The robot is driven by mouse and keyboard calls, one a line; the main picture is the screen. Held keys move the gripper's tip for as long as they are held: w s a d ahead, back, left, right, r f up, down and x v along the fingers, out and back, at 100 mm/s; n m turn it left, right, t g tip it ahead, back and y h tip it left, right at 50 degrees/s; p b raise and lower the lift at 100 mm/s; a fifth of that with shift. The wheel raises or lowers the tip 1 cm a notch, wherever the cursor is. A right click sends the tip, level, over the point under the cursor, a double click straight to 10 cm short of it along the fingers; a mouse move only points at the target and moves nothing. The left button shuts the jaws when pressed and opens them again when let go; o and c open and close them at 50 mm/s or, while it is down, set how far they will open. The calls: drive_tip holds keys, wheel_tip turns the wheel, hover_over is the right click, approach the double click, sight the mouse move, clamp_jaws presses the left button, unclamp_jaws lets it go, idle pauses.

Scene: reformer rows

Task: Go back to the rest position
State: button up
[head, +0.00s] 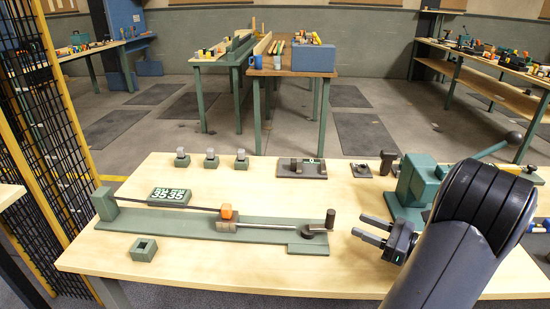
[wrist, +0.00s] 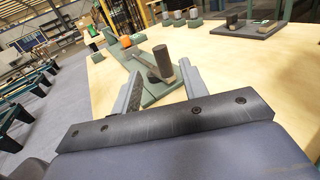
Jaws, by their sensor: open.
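My gripper (head: 371,229) is open and empty above the right part of the wooden table, to the right of the green linear fixture. In the wrist view my gripper (wrist: 157,92) has its two fingers spread, with the fixture's crank showing between and beyond them. The green fixture (head: 170,222) lies along the table with a rod and an orange block (head: 226,212) on its slide. Its dark upright crank handle (head: 330,219) stands at the right end, apart from my fingers. My arm fills the lower right of the head view.
A green press (head: 415,182) with a long lever stands close behind my gripper. A hollow green block (head: 143,249) sits front left. The table's front middle is clear.

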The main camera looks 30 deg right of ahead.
sight(331, 213)
drive_tip(key=b+x, duration=0.1)
drive_tip(key=x, duration=0.9)
drive_tip(key=shift+s+m+t+h+b, duration=0.3)
drive_tip(key=shift+m+h, duration=0.1)
drive_tip(key=shift+h, duration=0.1)
drive_tip(key=shift+r, duration=0.1)
